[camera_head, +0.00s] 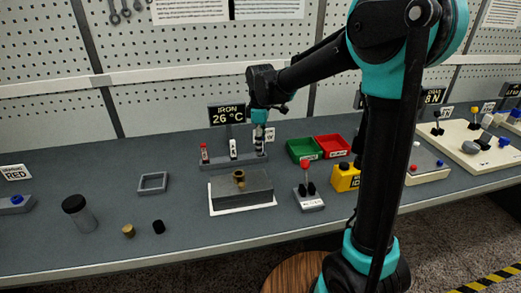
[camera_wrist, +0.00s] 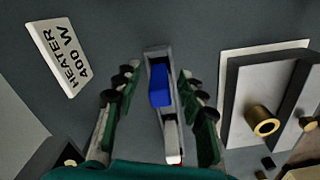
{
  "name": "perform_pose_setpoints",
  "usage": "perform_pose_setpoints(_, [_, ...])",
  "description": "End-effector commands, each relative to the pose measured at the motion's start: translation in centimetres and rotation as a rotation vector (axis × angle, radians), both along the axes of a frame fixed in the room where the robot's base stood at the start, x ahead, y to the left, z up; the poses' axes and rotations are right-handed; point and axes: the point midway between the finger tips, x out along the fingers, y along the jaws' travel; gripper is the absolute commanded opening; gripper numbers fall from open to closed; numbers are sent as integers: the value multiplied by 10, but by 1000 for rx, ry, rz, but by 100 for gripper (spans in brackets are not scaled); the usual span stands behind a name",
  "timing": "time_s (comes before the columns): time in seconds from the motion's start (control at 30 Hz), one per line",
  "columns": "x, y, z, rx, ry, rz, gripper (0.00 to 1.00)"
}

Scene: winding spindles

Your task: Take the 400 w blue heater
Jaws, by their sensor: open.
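The blue heater (camera_wrist: 159,84) sits in a narrow grey rack (camera_wrist: 152,54) in the wrist view. A white label reading "HEATER 400 W" (camera_wrist: 62,58) lies to the left of the rack. My gripper (camera_wrist: 157,78) is open, with one dark green finger on each side of the blue heater and a gap on both sides. A white piece (camera_wrist: 171,138) stands in the same rack, nearer the palm. In the head view my gripper (camera_head: 259,146) is over the right end of the rack (camera_head: 222,163) and hides the blue heater there.
A red-topped piece (camera_head: 204,153) and a white piece stand left in the rack. A grey block (camera_head: 226,194) with a brass part is in front. An "IRON 26 °C" display (camera_head: 227,114) stands behind. Green (camera_head: 292,154) and red (camera_head: 345,143) bins are to the right.

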Motion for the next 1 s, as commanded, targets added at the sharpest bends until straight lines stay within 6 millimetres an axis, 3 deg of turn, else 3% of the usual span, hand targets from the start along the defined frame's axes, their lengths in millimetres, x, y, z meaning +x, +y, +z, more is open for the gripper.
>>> perform_pose_setpoints(0.17, [0, 0, 0, 0, 0, 0, 39])
perform_pose_setpoints(0.5, [0, 0, 0, 0, 0, 0, 0])
perform_pose_setpoints(1.0, [0, 0, 9, 0, 0, 0, 0])
